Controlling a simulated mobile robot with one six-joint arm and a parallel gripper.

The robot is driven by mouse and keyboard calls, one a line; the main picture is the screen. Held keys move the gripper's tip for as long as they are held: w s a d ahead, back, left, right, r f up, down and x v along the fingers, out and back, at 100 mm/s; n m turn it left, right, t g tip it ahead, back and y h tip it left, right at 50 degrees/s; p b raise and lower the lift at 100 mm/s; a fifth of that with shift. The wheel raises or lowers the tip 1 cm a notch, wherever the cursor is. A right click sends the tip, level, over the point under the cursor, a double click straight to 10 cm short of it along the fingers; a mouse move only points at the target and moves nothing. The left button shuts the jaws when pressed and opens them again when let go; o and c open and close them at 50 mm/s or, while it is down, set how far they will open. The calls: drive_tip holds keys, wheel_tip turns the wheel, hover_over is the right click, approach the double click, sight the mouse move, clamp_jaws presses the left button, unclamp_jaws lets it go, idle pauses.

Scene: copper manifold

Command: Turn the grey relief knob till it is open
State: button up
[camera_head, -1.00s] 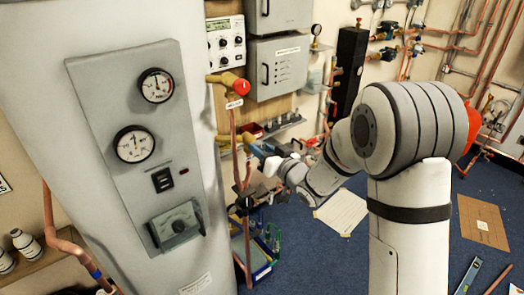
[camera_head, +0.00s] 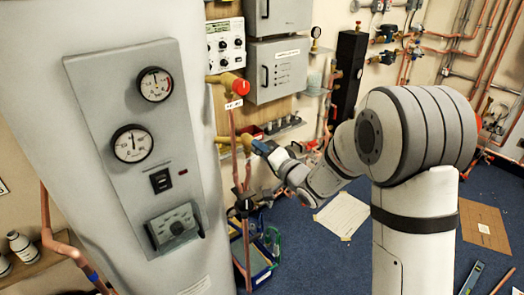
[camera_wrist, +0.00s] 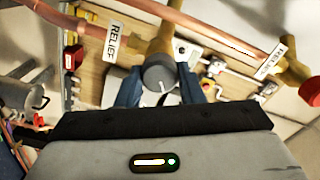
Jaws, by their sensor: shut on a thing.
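The grey relief knob (camera_wrist: 159,75) sits on the end of a brass valve body (camera_wrist: 152,40) in the wrist view. A pale line shows on its face. The two blue fingers of my gripper (camera_wrist: 160,88) stand on either side of the knob and are shut on it. In the head view my gripper (camera_head: 262,147) is at the lower brass valve (camera_head: 228,139) beside the tank, and its fingers hide the knob there. A white RELIEF label (camera_wrist: 115,42) hangs at the pipe left of the knob in the wrist view.
A red knob (camera_head: 241,87) on another brass valve is above my gripper. The white tank (camera_head: 35,90) with its gauge panel (camera_head: 95,120) stands close on the left. Copper pipes (camera_head: 240,190) run below the valves. Blue floor (camera_head: 300,235) is open beneath.

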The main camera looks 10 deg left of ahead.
drive_tip(key=shift+m, duration=0.6)
drive_tip(key=o, duration=1)
drive_tip(key=b+v, duration=0.1)
drive_tip(key=v, duration=0.6)
drive_tip(key=shift+s+d+b, duration=0.25)
drive_tip(key=shift+d+b, duration=0.05)
drive_tip(key=shift+d, duration=0.1)
